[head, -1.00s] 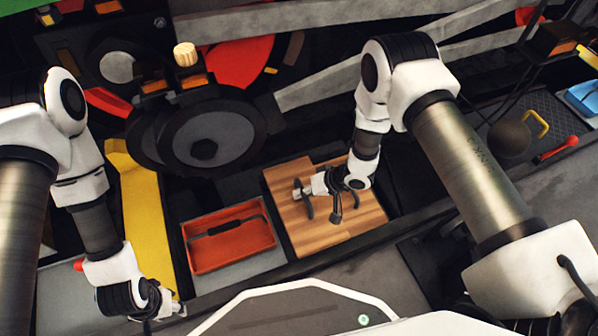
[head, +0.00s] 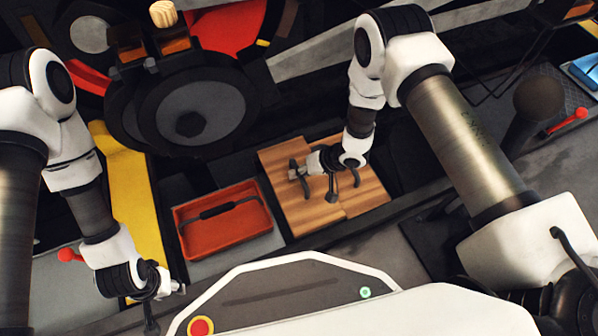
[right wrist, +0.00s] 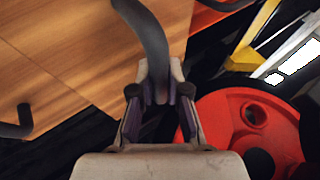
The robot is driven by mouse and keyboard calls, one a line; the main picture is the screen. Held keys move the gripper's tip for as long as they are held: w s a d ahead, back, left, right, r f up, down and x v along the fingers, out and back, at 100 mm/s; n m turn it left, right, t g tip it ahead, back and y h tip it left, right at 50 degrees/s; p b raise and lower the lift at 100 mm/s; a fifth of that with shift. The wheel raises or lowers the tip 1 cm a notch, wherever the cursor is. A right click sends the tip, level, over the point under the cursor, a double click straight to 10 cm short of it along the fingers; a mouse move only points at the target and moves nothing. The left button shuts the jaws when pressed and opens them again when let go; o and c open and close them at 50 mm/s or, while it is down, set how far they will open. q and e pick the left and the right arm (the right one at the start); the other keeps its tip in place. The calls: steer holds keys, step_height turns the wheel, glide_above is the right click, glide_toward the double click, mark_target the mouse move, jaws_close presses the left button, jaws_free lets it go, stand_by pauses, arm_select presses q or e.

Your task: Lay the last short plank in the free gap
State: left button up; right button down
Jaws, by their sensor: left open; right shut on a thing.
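Wooden planks (head: 355,200) form a light brown surface in the middle of the head view, with a stepped front edge and dark curved handles on top. My right gripper (head: 297,170) is low over their left part. In the right wrist view my right gripper (right wrist: 160,110) is shut on a dark curved handle (right wrist: 152,45) that reaches over the wood (right wrist: 70,55). The held plank's outline is partly hidden by the hand, and I cannot tell whether it lies flush. My left gripper (head: 172,289) is open and empty at the lower left, away from the planks.
A red tray (head: 225,240) with a dark handle stands left of the planks. A yellow panel (head: 130,190) lies further left. A large dark round buffer (head: 192,122) rises behind the tray. A red round part (right wrist: 225,110) is beside the fingers in the right wrist view.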

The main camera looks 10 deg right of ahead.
mark_target(299, 182)
arm_select(q)
steer(key=shift+w+f+b, duration=0.25)
steer(key=shift+f+b, duration=0.2)
steer(key=shift+f, duration=0.35)
arm_select(e)
steer(key=shift+f, duration=0.85)
arm_select(q)
steer(key=shift+w+f+b, duration=0.2)
steer(key=shift+f+b, duration=0.3)
steer(key=shift+f, duration=0.05)
steer(key=shift+w+f+b, duration=0.2)
steer(key=shift+f+b, duration=0.3)
arm_select(e)
steer(key=shift+f, duration=1.85)
arm_select(q)
steer(key=shift+f, duration=0.1)
arm_select(e)
steer(key=shift+f, duration=0.2)
steer(key=c, duration=1.1)
jaws_free()
steer(key=v, duration=0.7)
steer(key=shift+d+r, duration=0.1)
steer(key=shift+r, duration=0.1)
steer(key=shift+s, duration=0.1)
